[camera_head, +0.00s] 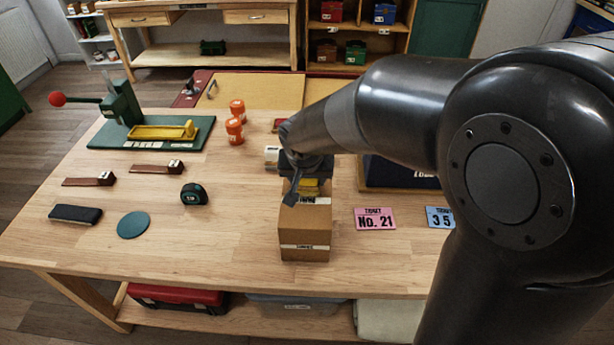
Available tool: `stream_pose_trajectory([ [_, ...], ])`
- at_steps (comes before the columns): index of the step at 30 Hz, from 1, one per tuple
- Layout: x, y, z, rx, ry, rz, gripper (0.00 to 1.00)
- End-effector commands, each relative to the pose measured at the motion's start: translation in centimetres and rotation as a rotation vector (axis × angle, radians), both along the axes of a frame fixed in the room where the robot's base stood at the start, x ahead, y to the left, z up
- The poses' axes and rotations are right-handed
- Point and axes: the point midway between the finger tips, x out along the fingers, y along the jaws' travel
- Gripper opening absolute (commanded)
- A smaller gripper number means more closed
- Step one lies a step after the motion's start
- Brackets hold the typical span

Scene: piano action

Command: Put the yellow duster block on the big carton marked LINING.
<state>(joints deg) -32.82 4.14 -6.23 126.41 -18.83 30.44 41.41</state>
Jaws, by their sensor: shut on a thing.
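The yellow duster block (309,187) shows between the fingers of my gripper (305,190), which is shut on it. My gripper is over the back part of the top of the big brown carton (305,230). The carton stands upright on the workbench and has white label bands with small dark lettering, hard to read at this size. The block is low, close to the carton's top face. I cannot tell whether it touches the carton. Part of the block is hidden by my gripper.
On the workbench (230,262) lie a pink ticket (375,219), a blue ticket (439,217), a tape measure (194,194), a green disc (133,225) and a dark block (75,214). A green press (122,105) and orange pieces (234,130) stand behind. A dark box (395,173) is right of the carton.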

Motion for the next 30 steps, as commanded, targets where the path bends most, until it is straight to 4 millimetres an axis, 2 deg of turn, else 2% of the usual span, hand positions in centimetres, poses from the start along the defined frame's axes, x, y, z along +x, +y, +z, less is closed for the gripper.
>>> stream_pose_trajectory([
  [7, 0.0, 0.0, -0.3, -0.001, 0.001, 0.0, 0.29],
  [8, 0.0, 0.0, -0.3, -0.001, 0.001, 0.0, 0.55],
  [15, 0.0, 0.0, -0.3, -0.001, 0.0, 0.0, 0.75],
  [23, 0.0, 0.0, -0.2, 0.0, 0.0, 0.0, 0.76],
  [26, -0.1, 0.0, 0.4, 0.0, -0.001, 0.001, 0.76],
  [30, -0.8, 0.0, 2.2, 0.001, -0.003, 0.001, 0.76],
])
